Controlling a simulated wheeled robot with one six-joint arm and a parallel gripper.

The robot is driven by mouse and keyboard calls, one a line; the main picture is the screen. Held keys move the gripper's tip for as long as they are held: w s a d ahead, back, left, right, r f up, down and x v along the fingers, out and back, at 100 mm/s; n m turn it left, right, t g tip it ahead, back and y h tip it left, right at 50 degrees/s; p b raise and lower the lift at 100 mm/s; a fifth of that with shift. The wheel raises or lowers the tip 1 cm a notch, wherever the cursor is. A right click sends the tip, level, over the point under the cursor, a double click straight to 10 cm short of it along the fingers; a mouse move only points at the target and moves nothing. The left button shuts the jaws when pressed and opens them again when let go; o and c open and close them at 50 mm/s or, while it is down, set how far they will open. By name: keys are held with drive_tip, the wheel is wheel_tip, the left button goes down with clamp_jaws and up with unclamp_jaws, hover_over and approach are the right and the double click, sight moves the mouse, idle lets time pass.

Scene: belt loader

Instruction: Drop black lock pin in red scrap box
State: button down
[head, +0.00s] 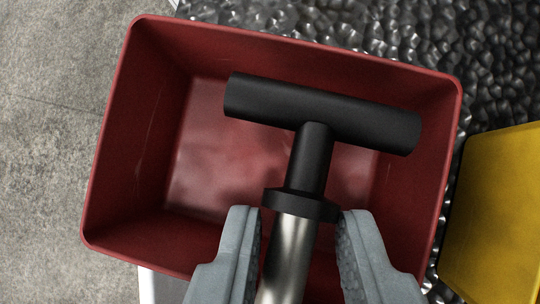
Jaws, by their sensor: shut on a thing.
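The black lock pin (322,112) has a T-shaped black handle, a black collar and a bare metal shaft. My gripper (300,222) is shut on it near the collar, one grey finger on each side of the shaft. The handle points away from me, over the opening of the red scrap box (138,150). The box appears empty where its floor shows. The pin and my fingers hide part of its floor and its near wall. The lower end of the shaft runs out of the frame.
A yellow object (497,215) stands right of the box, close to its right wall. Dark bumpy metal surface (440,35) lies behind and to the right. Plain grey floor (55,120) is clear on the left. A pale edge (150,284) shows below the box's near left corner.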

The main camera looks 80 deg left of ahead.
drive_tip(key=c, duration=1.1)
unclamp_jaws()
drive_tip(key=shift+r, duration=0.15)
drive_tip(key=v, duration=1.7)
drive_tip(key=shift+r, duration=0.1)
drive_tip(key=s+d+r+m+t, duration=0.1)
drive_tip(key=s+d+t, duration=0.3)
drive_tip(key=s, duration=0.6)
drive_tip(key=s+d+r+m+t+h, duration=0.1)
drive_tip(key=s+d+r+m+t, duration=0.1)
drive_tip(key=s, duration=0.8)
drive_tip(key=s+d+r+m+t+h, duration=0.1)
drive_tip(key=s+d+r+t, duration=0.2)
drive_tip(key=s, duration=0.8)
drive_tip(key=d+t, duration=0.2)
drive_tip(key=shift+d+r+m+t, duration=0.3)
drive_tip(key=shift+r+t, duration=0.1)
